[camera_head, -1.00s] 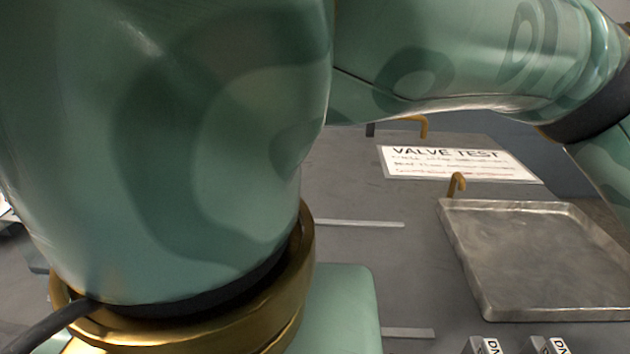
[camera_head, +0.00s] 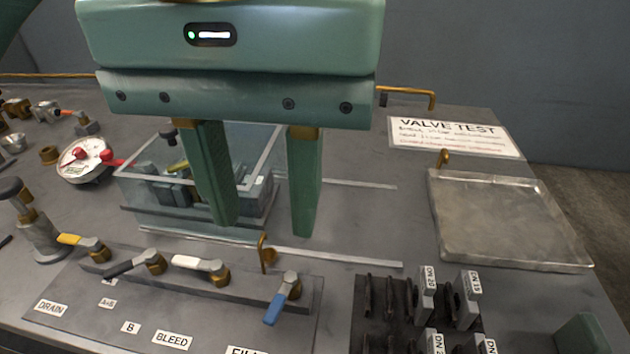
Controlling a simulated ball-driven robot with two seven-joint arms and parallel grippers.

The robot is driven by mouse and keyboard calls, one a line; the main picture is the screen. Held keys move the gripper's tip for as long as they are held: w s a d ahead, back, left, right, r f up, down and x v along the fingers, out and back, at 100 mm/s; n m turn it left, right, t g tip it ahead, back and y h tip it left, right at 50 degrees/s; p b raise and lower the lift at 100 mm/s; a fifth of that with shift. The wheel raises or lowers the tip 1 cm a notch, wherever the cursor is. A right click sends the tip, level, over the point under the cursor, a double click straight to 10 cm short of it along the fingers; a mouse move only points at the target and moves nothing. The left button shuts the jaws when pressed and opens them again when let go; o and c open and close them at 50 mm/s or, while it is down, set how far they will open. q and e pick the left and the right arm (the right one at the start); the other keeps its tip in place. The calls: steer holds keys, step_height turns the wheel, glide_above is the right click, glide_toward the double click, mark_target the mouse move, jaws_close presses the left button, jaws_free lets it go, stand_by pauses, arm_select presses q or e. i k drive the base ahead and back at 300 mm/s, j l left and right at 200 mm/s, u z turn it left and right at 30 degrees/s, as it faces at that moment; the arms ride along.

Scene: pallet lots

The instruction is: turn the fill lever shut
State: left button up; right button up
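The fill lever (camera_head: 282,300) has a blue handle and sits at the right end of the valve row. Its handle points toward the front and slightly left. The FILL label (camera_head: 247,350) below it is cut off by the bottom edge.
Yellow (camera_head: 72,240), black (camera_head: 125,267) and white (camera_head: 190,263) levers stand left of the blue one. A brass hook (camera_head: 266,252) rises close behind it. A clear-walled bin (camera_head: 160,222) is behind the fingers. A black rack (camera_head: 375,330) and metal tray (camera_head: 500,225) are to the right.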

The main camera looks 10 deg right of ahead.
mark_target(273, 312)
steer(key=k, duration=1.1)
